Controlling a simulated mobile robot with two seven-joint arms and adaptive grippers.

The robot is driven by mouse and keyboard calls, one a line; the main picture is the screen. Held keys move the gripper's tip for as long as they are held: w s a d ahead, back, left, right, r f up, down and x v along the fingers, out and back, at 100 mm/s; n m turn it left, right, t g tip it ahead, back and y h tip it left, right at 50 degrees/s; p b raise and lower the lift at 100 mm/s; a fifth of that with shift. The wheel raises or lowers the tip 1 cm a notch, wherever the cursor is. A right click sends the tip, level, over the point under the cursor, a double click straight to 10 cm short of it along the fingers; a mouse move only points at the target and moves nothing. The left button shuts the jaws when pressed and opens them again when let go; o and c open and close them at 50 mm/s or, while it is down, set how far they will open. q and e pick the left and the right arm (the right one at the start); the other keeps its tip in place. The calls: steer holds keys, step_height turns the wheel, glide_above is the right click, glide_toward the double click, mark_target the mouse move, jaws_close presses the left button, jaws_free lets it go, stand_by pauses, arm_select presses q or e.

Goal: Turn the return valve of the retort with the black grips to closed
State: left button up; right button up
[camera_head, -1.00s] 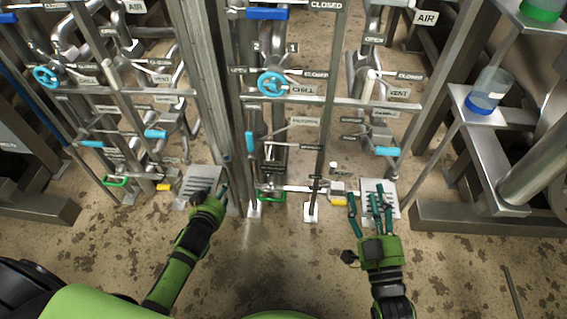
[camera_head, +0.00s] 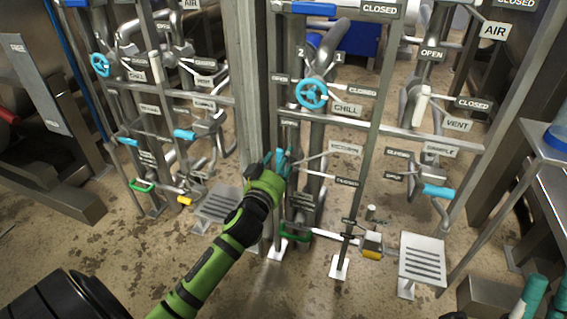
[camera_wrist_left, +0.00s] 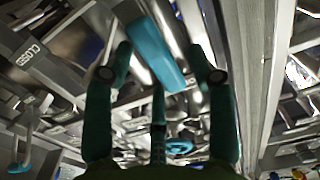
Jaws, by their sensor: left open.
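My left gripper (camera_head: 282,160) is at the middle pipe rack, left of a small sign (camera_head: 346,148) whose text I cannot read surely. In the left wrist view a light-blue lever grip (camera_wrist_left: 155,52) runs between its open fingers (camera_wrist_left: 163,70), with no clear contact. In the head view the fingers hide most of this grip. The grips I see are blue, green and yellow; I make out no black one. My right gripper (camera_head: 542,296) is partly cut off at the lower right corner; its opening is unclear.
A blue handwheel (camera_head: 311,94) with a CHILL sign sits above my left gripper; a steel post (camera_head: 247,90) stands just left of it. A green handle (camera_head: 295,232) and a yellow grip (camera_head: 371,253) are low down. A slotted plate (camera_head: 424,258) stands at the right.

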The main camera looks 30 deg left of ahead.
arm_select(q)
steer(key=shift+w+a, duration=0.2)
steer(key=shift+w, duration=0.5)
jaws_close()
steer(key=shift+d, duration=0.1)
